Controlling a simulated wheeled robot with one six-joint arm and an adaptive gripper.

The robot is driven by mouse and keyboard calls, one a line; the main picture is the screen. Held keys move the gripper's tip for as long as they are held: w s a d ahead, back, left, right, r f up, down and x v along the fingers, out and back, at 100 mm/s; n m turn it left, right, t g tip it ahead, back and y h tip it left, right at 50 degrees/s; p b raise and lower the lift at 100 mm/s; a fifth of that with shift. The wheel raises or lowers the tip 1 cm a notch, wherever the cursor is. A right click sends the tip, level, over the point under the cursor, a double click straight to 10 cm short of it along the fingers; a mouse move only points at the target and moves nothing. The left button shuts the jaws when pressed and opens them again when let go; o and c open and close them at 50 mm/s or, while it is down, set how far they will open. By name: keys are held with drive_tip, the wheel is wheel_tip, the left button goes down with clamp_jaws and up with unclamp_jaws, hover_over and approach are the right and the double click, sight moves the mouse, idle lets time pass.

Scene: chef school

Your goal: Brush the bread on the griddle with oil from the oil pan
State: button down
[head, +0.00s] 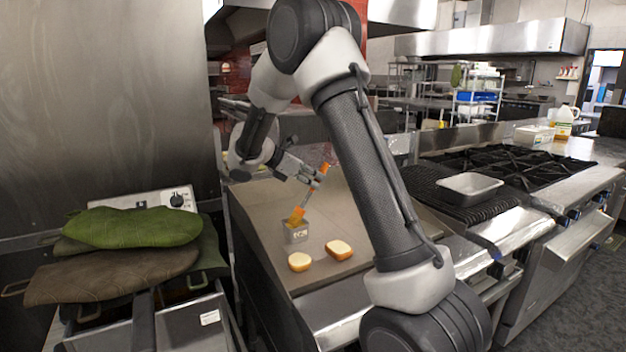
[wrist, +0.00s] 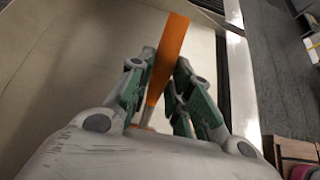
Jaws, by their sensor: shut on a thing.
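A brush with an orange handle and an orange-yellow head (head: 296,215) is held tilted by my gripper (head: 315,178). Its head is at the top of the small metal oil pan (head: 296,236); I cannot tell whether it dips into the oil.
Green and brown cloths (head: 130,228) lie on the equipment at left. A metal tray (head: 469,188) sits on the grill at right, beside the stove burners (head: 515,165). A steel wall (head: 110,90) stands at the left. The griddle behind the pan is mostly clear.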

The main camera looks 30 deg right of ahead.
drive_tip(key=shift+f, duration=0.1)
drive_tip(key=shift+r, duration=3.55)
